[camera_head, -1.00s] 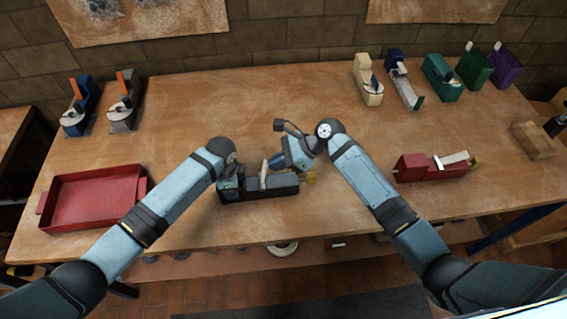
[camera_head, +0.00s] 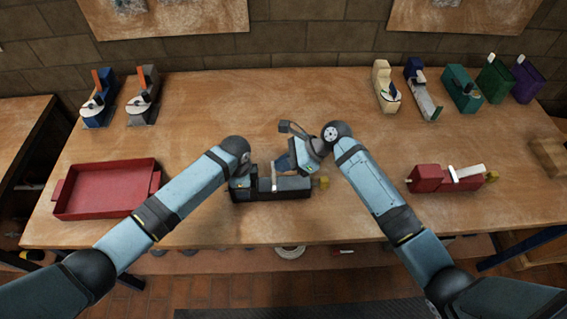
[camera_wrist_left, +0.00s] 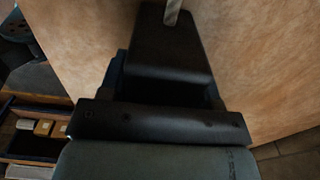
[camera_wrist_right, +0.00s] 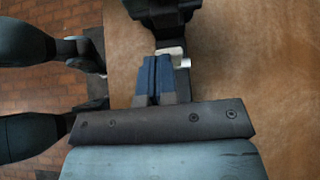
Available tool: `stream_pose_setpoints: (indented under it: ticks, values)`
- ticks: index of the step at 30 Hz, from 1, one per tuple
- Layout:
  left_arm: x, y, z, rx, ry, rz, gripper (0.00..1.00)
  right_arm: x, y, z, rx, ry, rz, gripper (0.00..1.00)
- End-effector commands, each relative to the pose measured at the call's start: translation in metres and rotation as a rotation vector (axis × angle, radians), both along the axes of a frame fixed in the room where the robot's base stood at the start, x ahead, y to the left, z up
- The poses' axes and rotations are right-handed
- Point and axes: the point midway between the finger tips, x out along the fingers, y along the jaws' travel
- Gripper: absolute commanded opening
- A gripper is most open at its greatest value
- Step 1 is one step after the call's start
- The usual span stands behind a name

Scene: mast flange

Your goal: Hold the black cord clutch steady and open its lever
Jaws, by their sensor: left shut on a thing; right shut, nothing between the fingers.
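The black cord clutch (camera_head: 290,187) lies on the table's front middle, with a brass-coloured tip at its right end. Its pale lever (camera_head: 274,178) stands up from its top; the lever's end also shows in the left wrist view (camera_wrist_left: 173,12). My left gripper (camera_head: 240,186) is shut on the clutch's left end; its fingers are mostly hidden by the arm and clutch. My right gripper (camera_wrist_right: 155,62) is shut and empty, its blue fingertips just behind the lever in the head view. In the right wrist view the lever (camera_wrist_right: 170,50) is right at the fingertips; I cannot tell whether they touch.
A red tray (camera_head: 105,190) stands left and a red clutch (camera_head: 432,179) right. At the back are a blue device (camera_head: 97,98), a grey device (camera_head: 143,97), and cream (camera_head: 385,88), teal (camera_head: 461,90), green (camera_head: 495,80) and purple (camera_head: 527,80) ones. The table's middle back is clear.

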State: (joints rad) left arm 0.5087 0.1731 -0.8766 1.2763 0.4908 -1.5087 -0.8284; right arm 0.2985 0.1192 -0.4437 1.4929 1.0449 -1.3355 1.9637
Motion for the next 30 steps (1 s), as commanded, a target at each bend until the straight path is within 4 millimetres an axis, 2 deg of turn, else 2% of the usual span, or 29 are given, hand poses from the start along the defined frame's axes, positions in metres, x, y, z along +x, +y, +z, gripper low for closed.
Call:
stream_pose_setpoints:
  ticks: [11,16,20,23,24,30]
  values:
    - [0.000,0.000,0.000,-0.001,-0.001,0.000,0.21,0.000,0.000,0.015,0.000,-0.001,0.001,0.00]
    - [0.000,0.000,0.000,-0.001,-0.001,0.000,0.21,0.000,-0.005,0.015,-0.001,0.001,-0.001,0.00]
    - [0.000,0.000,0.000,-0.001,0.000,0.000,0.21,0.000,-0.023,0.015,-0.002,0.000,-0.002,0.00]
    - [0.000,0.000,0.000,-0.001,0.000,0.000,0.21,0.000,-0.045,0.013,-0.003,0.001,-0.002,0.00]
    - [0.000,0.000,0.001,-0.001,0.000,0.000,0.21,0.001,-0.051,0.024,-0.001,-0.004,-0.002,0.00]
    - [0.000,0.000,0.000,-0.001,0.000,0.000,0.21,0.001,-0.083,0.056,-0.003,-0.003,0.000,0.00]
